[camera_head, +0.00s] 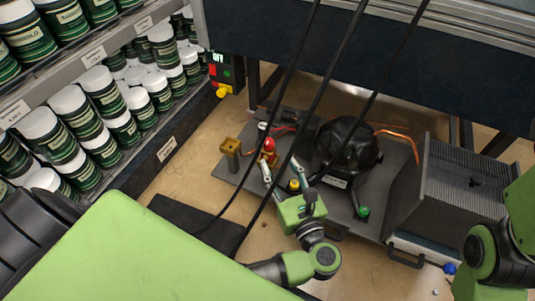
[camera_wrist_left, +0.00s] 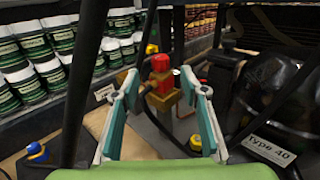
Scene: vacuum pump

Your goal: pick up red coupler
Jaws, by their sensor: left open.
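The red coupler (camera_head: 268,145) sits on a brass fitting (camera_head: 270,157) at the left part of the grey pump platform. My right gripper is not in view.
A black pump (camera_head: 346,143) and a ribbed grey box (camera_head: 462,190) stand right of the coupler. A brass post (camera_head: 231,148) stands to its left. Dark cables hang across the scene. Shelves of jars (camera_head: 102,88) line the left. A dark overhead unit (camera_head: 300,45) spans the back.

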